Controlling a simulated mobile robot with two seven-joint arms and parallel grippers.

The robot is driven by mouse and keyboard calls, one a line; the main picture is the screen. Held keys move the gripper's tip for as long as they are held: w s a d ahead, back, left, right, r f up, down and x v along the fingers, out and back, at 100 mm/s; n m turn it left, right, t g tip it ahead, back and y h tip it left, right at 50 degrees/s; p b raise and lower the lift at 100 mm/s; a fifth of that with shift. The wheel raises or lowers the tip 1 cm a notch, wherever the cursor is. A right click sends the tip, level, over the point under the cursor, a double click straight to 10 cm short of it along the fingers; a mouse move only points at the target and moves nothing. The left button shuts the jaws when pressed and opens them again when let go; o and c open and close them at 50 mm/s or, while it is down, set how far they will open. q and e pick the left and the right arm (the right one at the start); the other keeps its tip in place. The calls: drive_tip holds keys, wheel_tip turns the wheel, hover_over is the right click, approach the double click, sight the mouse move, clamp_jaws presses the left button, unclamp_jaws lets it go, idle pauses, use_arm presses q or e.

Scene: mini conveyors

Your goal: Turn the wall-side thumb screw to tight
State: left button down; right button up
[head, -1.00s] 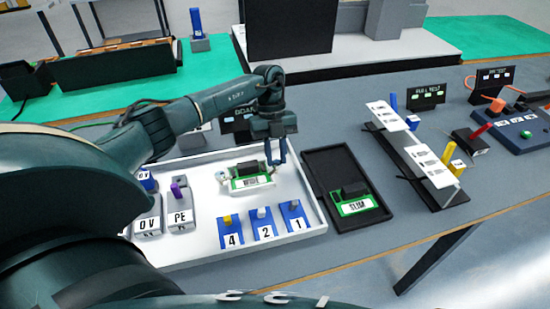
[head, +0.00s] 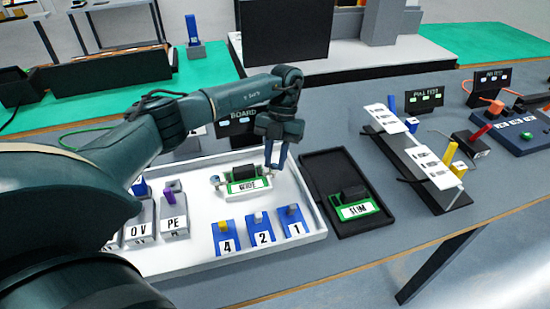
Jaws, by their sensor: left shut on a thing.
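The green board marked WIDE (head: 247,185), with a dark block on it, sits in the white tray (head: 190,255). A small pale thumb screw (head: 215,181) stands at its left end. My left gripper (head: 275,168) points down at the board's right end. Its blue fingers are shut on a small pale thumb screw (head: 268,171) there, which they partly hide. I cannot read how tight either screw is. My right gripper is not in view.
Blue blocks marked 4, 2 and 1 (head: 262,236) stand at the tray's front. Grey blocks marked OV and PE (head: 174,225) stand at its left. A black tray (head: 323,165) with a SLIM board lies to the right. The table's front right is clear.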

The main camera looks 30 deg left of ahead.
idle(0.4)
use_arm(q)
drive_tip(key=c, duration=1.2)
unclamp_jaws()
drive_tip(key=shift+c, duration=0.2)
drive_tip(key=v, duration=1.3)
drive_tip(key=shift+w, duration=0.1)
